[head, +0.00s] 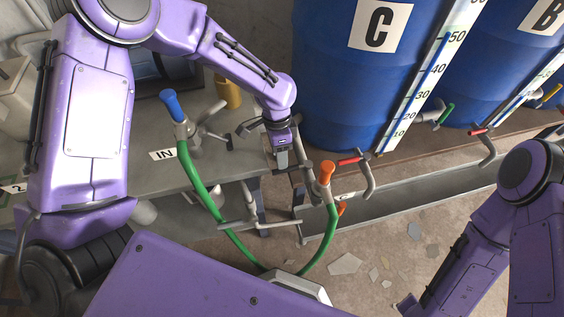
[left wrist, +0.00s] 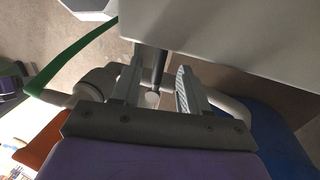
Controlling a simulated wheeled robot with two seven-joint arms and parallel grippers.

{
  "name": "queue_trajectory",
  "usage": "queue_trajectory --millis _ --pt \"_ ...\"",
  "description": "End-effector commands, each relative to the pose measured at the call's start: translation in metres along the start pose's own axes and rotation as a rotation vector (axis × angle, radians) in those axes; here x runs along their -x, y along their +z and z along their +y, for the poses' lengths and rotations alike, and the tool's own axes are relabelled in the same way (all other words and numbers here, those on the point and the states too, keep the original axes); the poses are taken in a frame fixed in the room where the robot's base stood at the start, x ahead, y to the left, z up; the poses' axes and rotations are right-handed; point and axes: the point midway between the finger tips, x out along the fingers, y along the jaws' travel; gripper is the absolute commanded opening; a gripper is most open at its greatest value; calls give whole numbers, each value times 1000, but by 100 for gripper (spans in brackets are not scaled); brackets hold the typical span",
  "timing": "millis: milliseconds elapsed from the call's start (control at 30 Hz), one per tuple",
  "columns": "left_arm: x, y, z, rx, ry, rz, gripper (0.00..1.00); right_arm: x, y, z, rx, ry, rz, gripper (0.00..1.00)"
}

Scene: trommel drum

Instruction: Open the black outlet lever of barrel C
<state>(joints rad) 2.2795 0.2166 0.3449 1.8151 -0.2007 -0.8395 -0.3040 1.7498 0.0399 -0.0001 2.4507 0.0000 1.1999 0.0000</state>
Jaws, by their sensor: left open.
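Barrel C (head: 330,85) is the blue drum with a white C label, behind the bench's right end. My left gripper (head: 283,150) is at the barrel's lower left and hides what is behind it. In the left wrist view its two fingers (left wrist: 160,78) are open and apart. A dark rod (left wrist: 159,68) with a pale round end shows between them, unheld; I cannot tell whether it is the black outlet lever. A tap with a red lever (head: 353,160) sits low at the barrel's front right. My right gripper is out of view.
Green hoses run from a blue-handled valve (head: 172,104) and an orange-handled valve (head: 327,172) beside my left gripper. Barrel B (head: 520,50) stands at the right. A grey trough (head: 405,200) runs below the taps. The stony floor at the lower right is mostly open.

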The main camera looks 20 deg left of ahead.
Motion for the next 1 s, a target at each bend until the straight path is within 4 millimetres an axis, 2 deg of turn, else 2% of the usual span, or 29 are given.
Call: queue_trajectory --millis 33,200,333,567,700,1000 --pt "-13 0 0 0 2 -3 44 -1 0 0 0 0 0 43" --pt "-39 -1 0 -2 -1 -2 44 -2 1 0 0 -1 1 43" --pt "-47 -2 0 -3 -2 0 44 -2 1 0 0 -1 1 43" --pt "-48 -2 0 -5 -2 0 44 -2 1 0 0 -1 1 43" --pt "-48 -2 0 -5 -3 0 0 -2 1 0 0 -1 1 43" --pt "-46 2 -2 -7 -2 0 0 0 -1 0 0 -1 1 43"
